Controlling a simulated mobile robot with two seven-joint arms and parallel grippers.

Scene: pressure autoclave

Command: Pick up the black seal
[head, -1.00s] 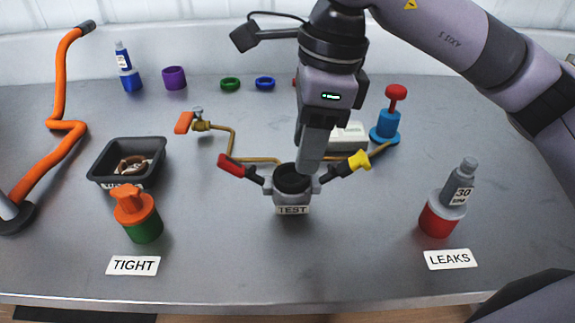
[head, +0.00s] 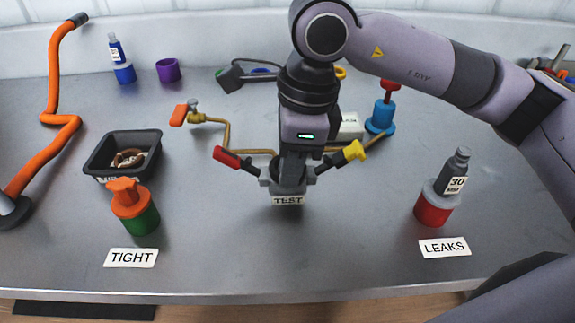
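My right gripper (head: 290,178) points straight down at the grey test vessel (head: 288,191), which carries a TEST label. Its fingers are at or inside the vessel's mouth and cover it. The black seal cannot be made out now; a dark round mouth or ring showed there earlier, but I cannot tell whether that is the seal. Whether the fingers are open or closed on something is hidden. A red-handled clamp (head: 227,155) and a yellow-handled clamp (head: 354,150) flank the vessel. My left gripper is not in view.
A dark tray (head: 95,160) holds a brown ring. An orange-topped green vessel (head: 141,222) stands by the TIGHT label (head: 131,258); a red vessel (head: 434,208) stands by LEAKS (head: 444,247). A brass pipe (head: 226,135) runs behind the test vessel.

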